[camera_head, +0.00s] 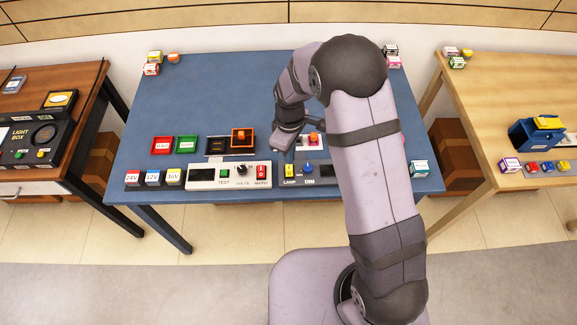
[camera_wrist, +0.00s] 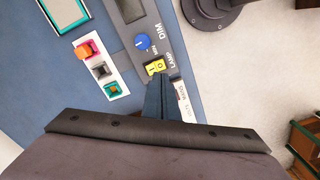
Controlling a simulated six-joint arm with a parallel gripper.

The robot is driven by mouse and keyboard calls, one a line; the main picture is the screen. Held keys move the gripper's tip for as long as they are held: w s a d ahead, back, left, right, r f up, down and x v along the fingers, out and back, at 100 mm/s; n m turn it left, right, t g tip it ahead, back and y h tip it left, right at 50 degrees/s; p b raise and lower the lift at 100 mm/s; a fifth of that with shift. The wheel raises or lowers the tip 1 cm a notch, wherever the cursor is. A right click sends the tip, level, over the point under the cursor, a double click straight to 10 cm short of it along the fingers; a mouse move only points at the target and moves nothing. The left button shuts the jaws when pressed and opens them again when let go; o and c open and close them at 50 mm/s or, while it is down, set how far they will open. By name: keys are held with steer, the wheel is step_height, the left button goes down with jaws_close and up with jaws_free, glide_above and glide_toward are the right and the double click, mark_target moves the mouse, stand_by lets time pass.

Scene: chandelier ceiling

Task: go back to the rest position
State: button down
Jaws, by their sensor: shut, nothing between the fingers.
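My gripper (camera_wrist: 166,98) shows in the wrist view with its narrow fingers together and nothing between them. Its tips appear close to the yellow lamp switch (camera_wrist: 155,67); I cannot tell whether they touch it. The blue dim knob (camera_wrist: 142,42) is beside the switch and also shows in the head view (camera_head: 308,168). My arm hides part of the table's right side.
The blue table (camera_head: 215,90) has clear room at its back left. A white test panel (camera_head: 230,177), red tray (camera_head: 162,145), green tray (camera_head: 187,145) and several labelled cubes line its front. A dark table (camera_head: 85,90) stands left, a light wooden table (camera_head: 500,90) right.

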steer(key=s+d+r+m+g, duration=0.1)
steer(key=s+d+m, duration=0.15)
steer(key=s, duration=0.35)
steer(key=s+d+m+g+h, duration=0.1)
steer(key=s+d+m, duration=0.15)
steer(key=s, duration=0.35)
steer(key=s+d+r+m+g, duration=0.1)
steer(key=s+m, duration=0.3)
steer(key=s, duration=0.2)
steer(key=d+r+m+t+y, duration=0.1)
steer(key=d+r+m+t, duration=0.2)
steer(key=d+r, duration=0.3)
step_height(320, 180, up, 4)
steer(key=shift+s+d+f+b, duration=0.25)
steer(key=shift+s+d+b, duration=0.05)
steer(key=shift+s+b, duration=0.15)
steer(key=c, duration=2.5)
jaws_free()
